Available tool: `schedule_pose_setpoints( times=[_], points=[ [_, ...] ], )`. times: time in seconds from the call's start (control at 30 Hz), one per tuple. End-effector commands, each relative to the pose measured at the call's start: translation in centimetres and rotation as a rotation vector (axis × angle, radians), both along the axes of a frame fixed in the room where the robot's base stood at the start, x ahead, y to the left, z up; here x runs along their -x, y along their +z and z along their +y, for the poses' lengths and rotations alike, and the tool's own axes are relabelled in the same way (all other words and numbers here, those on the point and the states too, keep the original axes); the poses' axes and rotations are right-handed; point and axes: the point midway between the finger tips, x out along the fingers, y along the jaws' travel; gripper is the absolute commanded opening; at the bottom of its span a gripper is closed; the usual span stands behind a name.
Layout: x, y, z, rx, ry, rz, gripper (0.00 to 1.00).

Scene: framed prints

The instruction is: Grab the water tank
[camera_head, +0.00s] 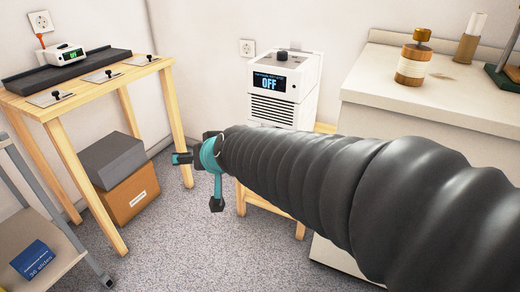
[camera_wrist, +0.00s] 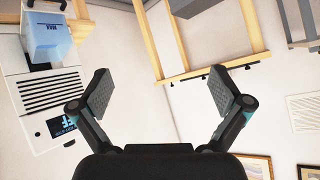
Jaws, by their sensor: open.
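The water tank (camera_wrist: 47,40) is a pale blue translucent box marked MAX. It shows in the upper left of the wrist view, by the vented side of a white appliance (camera_wrist: 45,95). The wrist view appears upside down. In the head view the white appliance (camera_head: 283,90) has a display reading OFF, and my arm hides its lower part; I cannot make out the tank there. My gripper (camera_wrist: 162,92) is open with nothing between its fingers, and the tank lies off to their left in the wrist view. My gripper (camera_head: 203,170) is left of the appliance in the head view.
The appliance stands on a low wooden stand (camera_head: 262,203). A wooden table (camera_head: 85,88) stands at the left, with grey and brown boxes (camera_head: 128,200) beneath. A trolley (camera_head: 40,250) is at lower left. A white counter (camera_head: 425,108) holds a bottle (camera_head: 413,62). Carpet between is clear.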

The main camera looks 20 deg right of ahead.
Motion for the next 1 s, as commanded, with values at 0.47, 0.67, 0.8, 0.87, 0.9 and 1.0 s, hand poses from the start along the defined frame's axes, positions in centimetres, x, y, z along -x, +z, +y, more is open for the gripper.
schedule_pose_setpoints(
  times=[0.47, 0.67, 0.8, 0.87, 0.9, 1.0],
  points=[
    [-12.8, -6.0, -10.5, 0.167, -0.675, -0.179, 1.00],
    [-11.9, -9.0, -13.7, 0.313, -0.871, -0.134, 1.00],
    [-11.5, -9.8, -14.7, 0.357, -0.923, -0.118, 1.00],
    [-11.7, -10.1, -15.2, 0.362, -0.930, -0.116, 1.00],
    [-12.0, -10.4, -15.6, 0.363, -0.931, -0.114, 1.00],
    [-12.9, -11.1, -16.9, 0.363, -0.932, -0.114, 1.00]
  ],
)
